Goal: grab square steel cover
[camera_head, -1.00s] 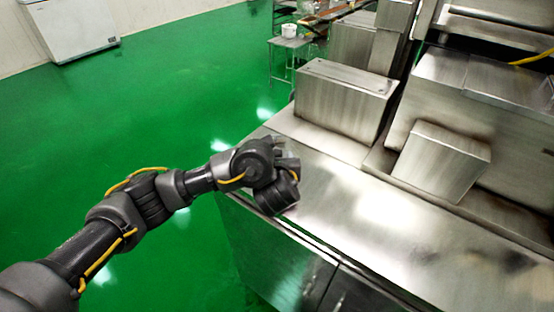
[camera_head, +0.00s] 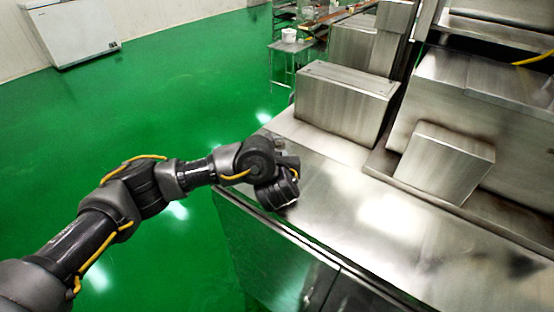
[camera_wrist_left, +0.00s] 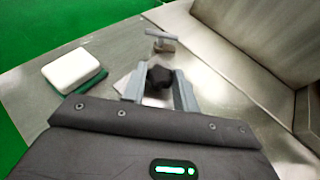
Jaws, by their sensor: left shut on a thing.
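The square steel cover (camera_wrist_left: 123,85) lies on the steel worktop in the left wrist view; a pale corner of it shows left of my fingers. A black knob (camera_wrist_left: 159,77) stands between the two fingers of my left gripper (camera_wrist_left: 160,86). The gripper is shut on this knob, which looks to be part of the cover. In the head view my left gripper (camera_head: 285,182) is low over the worktop near its left edge, and the wrist hides the cover there. My right gripper is not in view.
A white block (camera_wrist_left: 72,69) on a green pad lies left of the fingers. A grey T-shaped metal piece (camera_wrist_left: 160,38) stands just beyond them. Steel housings (camera_head: 345,106) and (camera_head: 443,163) rise at the right. The worktop's front (camera_head: 390,215) is clear.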

